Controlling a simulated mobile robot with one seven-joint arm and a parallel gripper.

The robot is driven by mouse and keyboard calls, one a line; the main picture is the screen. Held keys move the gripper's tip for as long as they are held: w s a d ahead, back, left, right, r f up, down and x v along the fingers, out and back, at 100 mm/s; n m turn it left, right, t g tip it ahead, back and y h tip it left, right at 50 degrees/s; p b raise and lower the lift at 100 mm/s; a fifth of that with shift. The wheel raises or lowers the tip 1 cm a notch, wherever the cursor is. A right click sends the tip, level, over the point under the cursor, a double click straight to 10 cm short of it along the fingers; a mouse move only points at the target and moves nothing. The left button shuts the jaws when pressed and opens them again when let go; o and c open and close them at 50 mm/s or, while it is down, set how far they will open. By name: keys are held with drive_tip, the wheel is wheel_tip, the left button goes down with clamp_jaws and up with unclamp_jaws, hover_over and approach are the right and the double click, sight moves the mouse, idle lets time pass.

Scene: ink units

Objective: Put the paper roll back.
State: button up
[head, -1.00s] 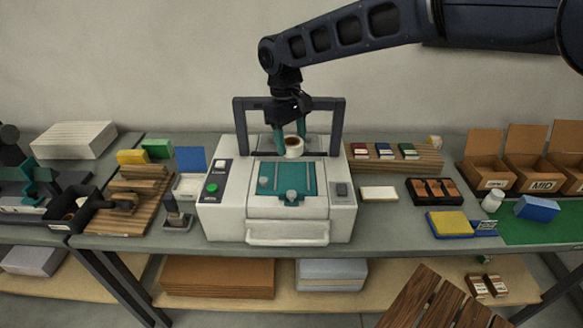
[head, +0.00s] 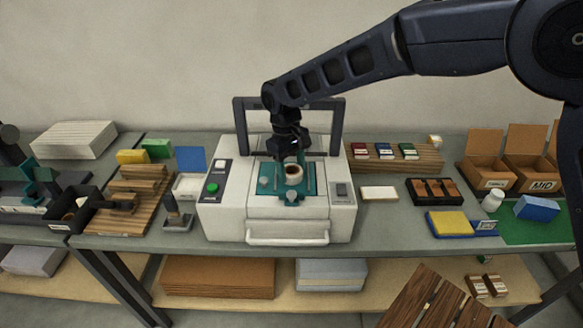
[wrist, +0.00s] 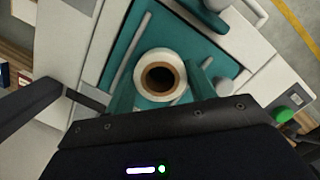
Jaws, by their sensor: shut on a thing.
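The paper roll (head: 294,175) is a short white roll with a brown core, and it also shows in the wrist view (wrist: 146,85). My gripper (head: 289,168) has teal fingers and is shut on the roll, over the teal bed (head: 265,188) of the white machine (head: 230,222). In the wrist view the fingers stand on either side of the roll, and its hollow core faces the camera. I cannot tell whether the roll touches the bed.
The machine's dark frame (head: 240,130) stands upright behind my gripper. A blue card holder (head: 191,160) and a stamp (head: 177,215) stand left of the machine. A white block (head: 379,193) lies right of it. Wooden boards (head: 428,158) hold small colored boxes at the back right.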

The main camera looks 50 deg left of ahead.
sight(287, 167)
drive_tip(key=shift+f, duration=0.15)
drive_tip(key=o, duration=1)
wheel_tip(287, 167, up, 12)
drive_tip(key=a, duration=0.1)
drive_tip(key=shift+a, duration=0.4)
